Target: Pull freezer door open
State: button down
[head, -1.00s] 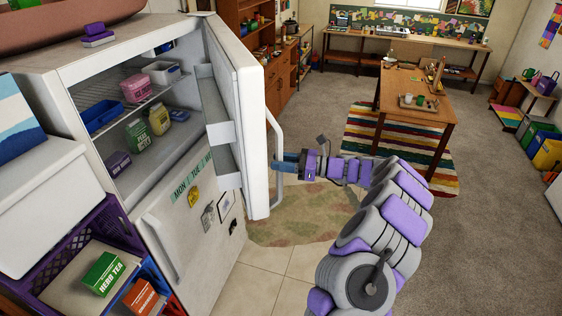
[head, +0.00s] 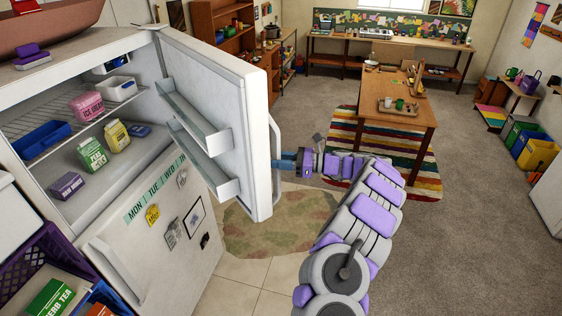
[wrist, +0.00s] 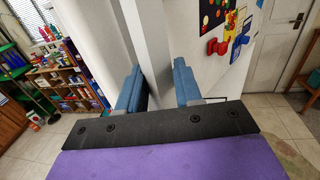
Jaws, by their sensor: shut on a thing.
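The white freezer door (head: 208,85) is the upper door. It stands swung well open, with its inner shelves facing left in the head view. Its pale vertical handle (head: 275,135) runs along the outer right edge. My gripper (head: 281,163) is shut on the handle near its lower half. In the wrist view, the blue fingers of my gripper (wrist: 158,83) sit either side of a pale upright bar, and their exact contact is hard to see. The open freezer compartment (head: 65,150) holds blue and white bins and several pink, green, yellow and purple packages.
The closed lower door (head: 145,235) carries magnets and day labels. A wooden table (head: 408,105) stands on a striped rug beyond my arm.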

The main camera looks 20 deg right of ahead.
jog(key=shift+w+d+r, duration=0.1)
jog(key=shift+w+r, duration=0.1)
jog(key=shift+r, duration=0.05)
jog(key=c, duration=1.1)
grip_release()
jog(key=shift+w, duration=0.1)
jog(key=o, duration=0.3)
jog(key=shift+w+a+f, duration=0.1)
jog(key=shift+w+a, duration=0.05)
jog(key=shift+a, duration=0.35)
jog(key=shift+d, duration=0.15)
jog(key=shift+d+f, duration=0.2)
jog(key=shift+d, duration=0.2)
